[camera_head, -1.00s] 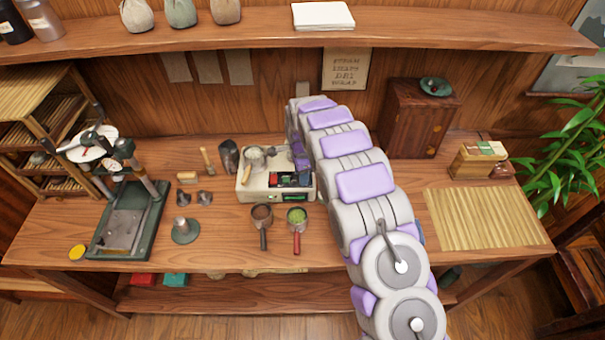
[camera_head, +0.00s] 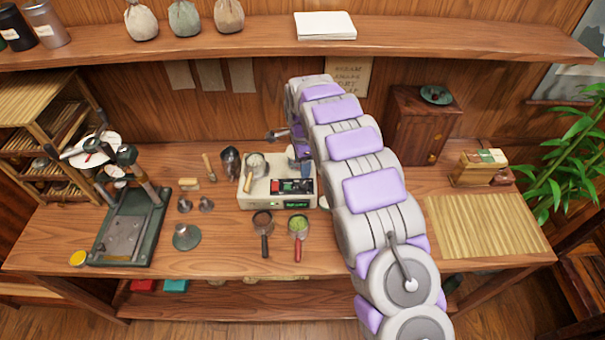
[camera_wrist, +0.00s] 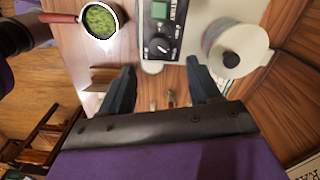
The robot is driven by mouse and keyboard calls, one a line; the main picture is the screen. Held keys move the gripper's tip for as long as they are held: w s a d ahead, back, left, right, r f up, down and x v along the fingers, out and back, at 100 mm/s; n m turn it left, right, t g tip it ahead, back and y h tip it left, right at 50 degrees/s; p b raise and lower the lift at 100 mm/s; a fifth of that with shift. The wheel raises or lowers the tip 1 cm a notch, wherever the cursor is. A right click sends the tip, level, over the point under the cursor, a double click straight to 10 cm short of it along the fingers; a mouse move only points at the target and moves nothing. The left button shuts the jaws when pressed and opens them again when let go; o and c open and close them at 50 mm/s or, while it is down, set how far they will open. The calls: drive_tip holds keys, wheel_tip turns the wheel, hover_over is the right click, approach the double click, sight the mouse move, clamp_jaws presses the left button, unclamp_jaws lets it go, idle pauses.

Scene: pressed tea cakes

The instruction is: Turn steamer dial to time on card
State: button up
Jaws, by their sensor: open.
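The steamer (camera_head: 250,200) is a pale box with a green display low on its front, left of my arm in the head view. In the wrist view its panel (camera_wrist: 180,50) shows a green display and a black round dial (camera_wrist: 160,47) with a light pointer mark. My gripper (camera_wrist: 160,76) is open and empty, its two dark fingers below the dial in the picture, one on each side; I see no contact. The card (camera_head: 350,78) hangs on the back wall, partly hidden by my arm; its writing is too small to read surely.
A white lidded pot (camera_wrist: 235,45) with a dark knob stands close by the right finger in the wrist view. A red-handled scoop of green leaves (camera_head: 298,226) and a dark-handled scoop (camera_head: 263,225) lie before the steamer. A press (camera_head: 128,215) stands left.

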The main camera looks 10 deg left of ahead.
wheel_tip(320, 180, up, 8)
drive_tip(key=shift+r, duration=0.15)
idle(0.6)
drive_tip(key=s+d+r+n+b, duration=0.1)
drive_tip(key=s+d+r+n, duration=0.3)
drive_tip(key=s+d, duration=0.55)
drive_tip(key=s+d+r+n+b, duration=0.2)
drive_tip(key=s+d+r, duration=0.3)
drive_tip(key=s+d, duration=0.45)
drive_tip(key=s+d+f+n, duration=0.1)
drive_tip(key=s+d+n, duration=0.1)
drive_tip(key=s, duration=0.7)
drive_tip(key=s+d+f+n+g+b, duration=0.1)
drive_tip(key=s+d, duration=0.3)
drive_tip(key=s, duration=0.4)
drive_tip(key=s+d+f+n+b, duration=0.1)
drive_tip(key=s+d+f+n, duration=0.2)
drive_tip(key=s, duration=0.6)
drive_tip(key=shift+s+d+f+g, duration=0.15)
drive_tip(key=shift+s+g, duration=0.2)
drive_tip(key=shift+g, duration=0.05)
